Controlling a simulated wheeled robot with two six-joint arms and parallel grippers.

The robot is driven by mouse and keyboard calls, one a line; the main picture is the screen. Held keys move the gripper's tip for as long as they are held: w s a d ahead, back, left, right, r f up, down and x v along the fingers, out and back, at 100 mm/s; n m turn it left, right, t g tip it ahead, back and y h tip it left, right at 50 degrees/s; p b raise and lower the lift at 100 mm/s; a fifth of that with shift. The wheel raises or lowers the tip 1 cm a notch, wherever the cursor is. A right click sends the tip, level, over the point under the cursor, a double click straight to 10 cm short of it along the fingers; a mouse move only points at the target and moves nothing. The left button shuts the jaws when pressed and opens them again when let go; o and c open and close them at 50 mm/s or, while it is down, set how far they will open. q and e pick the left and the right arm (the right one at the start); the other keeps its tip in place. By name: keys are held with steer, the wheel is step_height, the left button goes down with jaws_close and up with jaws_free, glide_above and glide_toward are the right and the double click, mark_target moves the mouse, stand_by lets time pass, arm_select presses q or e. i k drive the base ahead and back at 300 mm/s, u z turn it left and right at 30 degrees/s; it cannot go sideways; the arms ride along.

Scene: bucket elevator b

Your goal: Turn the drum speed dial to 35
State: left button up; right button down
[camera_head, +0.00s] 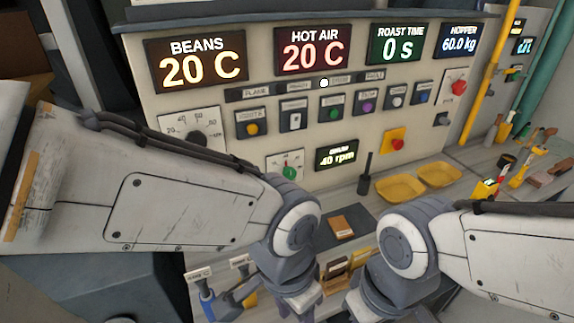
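A small dial with a green knob (289,173) sits low on the control panel, left of a display (337,155) reading 40 rpm. The display's small heading is too blurred to read surely. The dial's lower part is hidden by my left arm. My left gripper (298,302) points down at the bottom of the view, below the dial and apart from it. My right gripper (368,312) is at the bottom edge, mostly cut off. Whether either gripper is open or shut does not show.
A larger black dial (205,137) sits at the panel's left, partly behind my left arm. A row of buttons crosses the panel, with a red emergency button (397,144) on yellow. Yellow trays (400,188), a dark upright tool (365,180) and a dark mat (347,224) occupy the counter.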

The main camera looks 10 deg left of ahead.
mark_target(289, 172)
steer(key=u, duration=1.7)
steer(key=k, duration=0.8)
steer(key=z, duration=1.05)
steer(key=i, duration=0.5)
steer(key=z, duration=0.05)
